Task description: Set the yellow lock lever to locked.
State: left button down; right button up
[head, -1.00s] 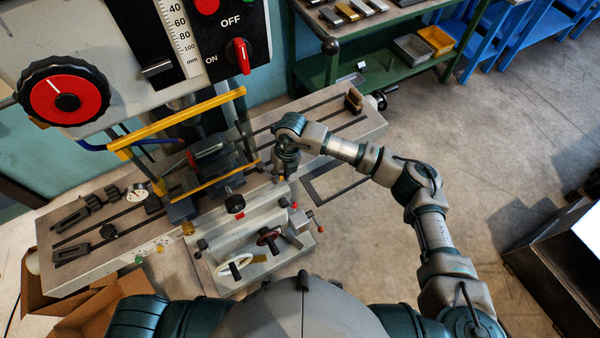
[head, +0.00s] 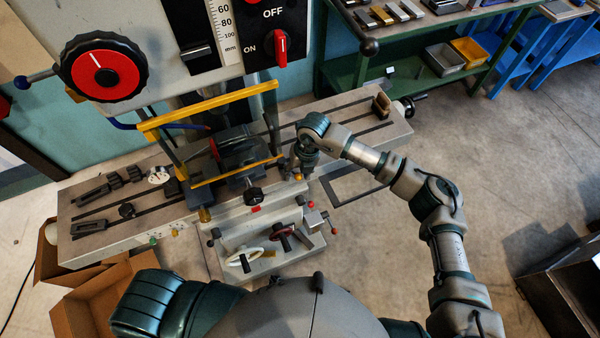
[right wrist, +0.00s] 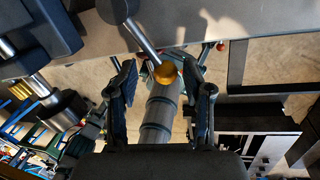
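The yellow lock lever shows in the right wrist view as a thin metal rod ending in a yellow-gold ball knob (right wrist: 165,72). It leans down to the right from the grey machine edge. My right gripper (right wrist: 161,85) is open, with one finger on each side of the knob. Gaps show between the knob and both fingers. In the head view my right gripper (head: 304,166) points down at the front edge of the machine table, with a small yellow knob (head: 298,177) just below it. The rest of the lever is hidden there. My left gripper is out of view.
The machine table (head: 352,118) carries a yellow guard frame (head: 215,102) and clamps left of my right gripper. Handwheels (head: 243,259) and small levers stand below. A green bench (head: 345,78) is behind. Open floor (head: 500,150) lies to the right.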

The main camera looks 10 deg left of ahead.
jog(key=shift+a+f, duration=0.1)
notch_tip(320, 180, up, 12)
jog(key=w+d, duration=0.1)
jog(key=shift+d+f, duration=0.15)
jog(key=shift+d, duration=0.25)
jog(key=shift+d, duration=0.2)
